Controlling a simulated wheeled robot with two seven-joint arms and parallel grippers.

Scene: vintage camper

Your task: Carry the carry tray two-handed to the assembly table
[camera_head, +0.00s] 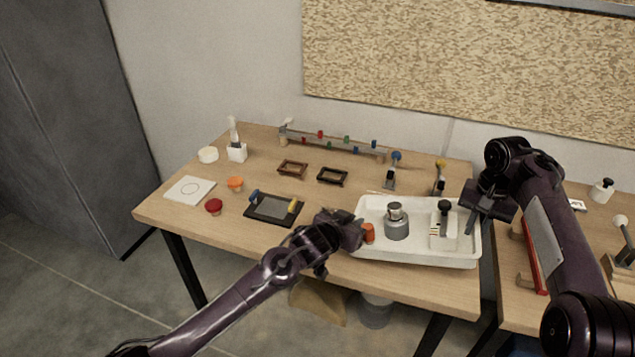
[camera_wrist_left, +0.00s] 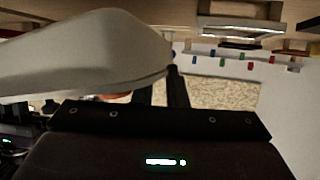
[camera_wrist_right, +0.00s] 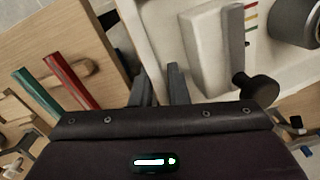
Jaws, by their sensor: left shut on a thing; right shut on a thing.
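The white carry tray (camera_head: 425,260) is over the right front part of the wooden table (camera_head: 235,150); I cannot tell whether it touches the tabletop. It holds a grey metal canister (camera_head: 397,222), a white block with a dark-knobbed tool (camera_head: 444,228) and an orange-red piece (camera_head: 368,233). My left gripper (camera_head: 354,230) is shut on the tray's left rim. In the left wrist view the tray's side (camera_wrist_left: 80,50) fills the upper left. My right gripper (camera_head: 487,203) is shut on the tray's right rim, and the tray wall (camera_wrist_right: 138,35) runs to its fingers.
A second table (camera_head: 510,270) with red-edged items is at right.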

